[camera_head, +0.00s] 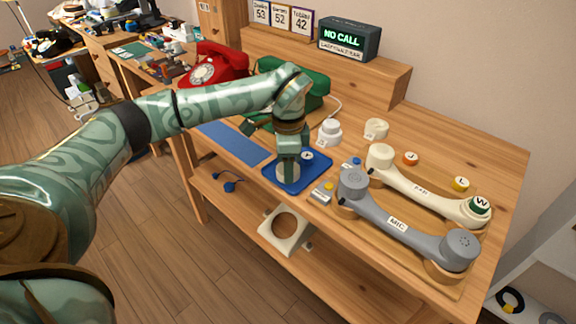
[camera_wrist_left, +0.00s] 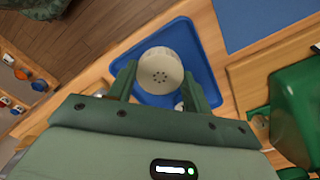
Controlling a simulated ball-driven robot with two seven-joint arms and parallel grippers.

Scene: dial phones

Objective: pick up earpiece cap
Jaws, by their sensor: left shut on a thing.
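The earpiece cap is a round cream cap with small dark holes, between my finger tips in the left wrist view (camera_wrist_left: 160,68). In the head view the cap (camera_head: 287,173) shows below my fingers, over the blue tray (camera_head: 315,171). The tray's rim and floor also surround it in the left wrist view (camera_wrist_left: 201,60). My left gripper (camera_head: 289,162) points down over the tray and is shut on the cap, one finger on each side. I cannot tell whether the cap still touches the tray floor. My right gripper is not in view.
A grey handset (camera_head: 405,223) and a cream handset (camera_head: 425,189) lie on wooden rests to the right. A white stepped part (camera_head: 329,132) stands behind the tray. A green phone (camera_head: 309,92) is close behind my wrist. A blue mat (camera_head: 233,143) lies left.

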